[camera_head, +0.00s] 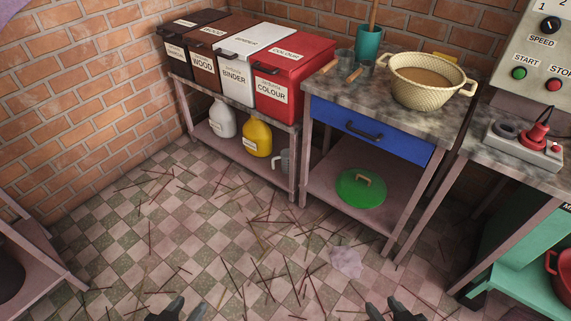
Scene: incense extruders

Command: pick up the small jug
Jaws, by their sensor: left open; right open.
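The small jug (285,161) is grey with a handle on its left side. It stands at the right end of the low shelf under the bins, near the shelf's right front leg. My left gripper (167,312) is at the bottom edge, left of centre, open and empty. My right gripper (390,311) is at the bottom edge, right of centre, open and empty. Both are far from the jug, and only their tips show.
A yellow jug (257,138) and a white jug (222,118) share the shelf (215,143) left of the small jug. Bins, including a red bin (293,82), stand above. A workbench with a blue drawer (368,130) is to the right. Thin sticks litter the tiled floor.

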